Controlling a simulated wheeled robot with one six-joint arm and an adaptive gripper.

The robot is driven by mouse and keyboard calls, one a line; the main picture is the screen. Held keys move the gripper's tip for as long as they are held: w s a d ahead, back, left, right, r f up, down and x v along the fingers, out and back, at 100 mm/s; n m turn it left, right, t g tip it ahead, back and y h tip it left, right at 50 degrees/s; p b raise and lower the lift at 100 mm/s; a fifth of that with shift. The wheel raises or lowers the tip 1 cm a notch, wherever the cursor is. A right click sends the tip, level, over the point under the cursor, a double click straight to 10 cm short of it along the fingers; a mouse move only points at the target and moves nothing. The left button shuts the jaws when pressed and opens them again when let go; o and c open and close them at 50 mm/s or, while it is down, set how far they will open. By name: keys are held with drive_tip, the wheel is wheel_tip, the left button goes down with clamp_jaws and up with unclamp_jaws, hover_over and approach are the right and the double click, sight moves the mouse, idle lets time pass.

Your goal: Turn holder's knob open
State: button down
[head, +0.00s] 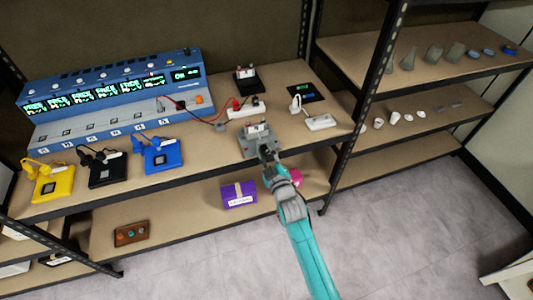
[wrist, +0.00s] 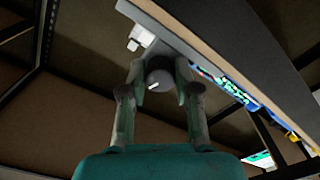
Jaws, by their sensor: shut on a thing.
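The holder (head: 246,146) is a grey plate with a white block on top, at the front edge of the upper shelf in the head view. In the wrist view its round grey knob (wrist: 158,79) carries a short white mark that points down and left. My gripper (head: 266,153) is at the front side of the holder, and it also shows in the wrist view (wrist: 160,70). Its two fingers are closed around the knob, one on each side. In the head view the knob is hidden by my gripper.
A blue multi-display device (head: 110,75) stands at the back left. Yellow (head: 53,184), black (head: 107,170) and blue (head: 163,157) boxes line the front edge. A white power strip (head: 246,110) lies behind the holder. A purple box (head: 238,194) sits on the lower shelf.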

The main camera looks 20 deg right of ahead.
drive_tip(key=shift+n, duration=1.7)
drive_tip(key=c, duration=0.8)
unclamp_jaws()
drive_tip(key=shift+s, duration=0.1)
drive_tip(key=s, duration=1.1)
drive_tip(key=shift+s, duration=0.4)
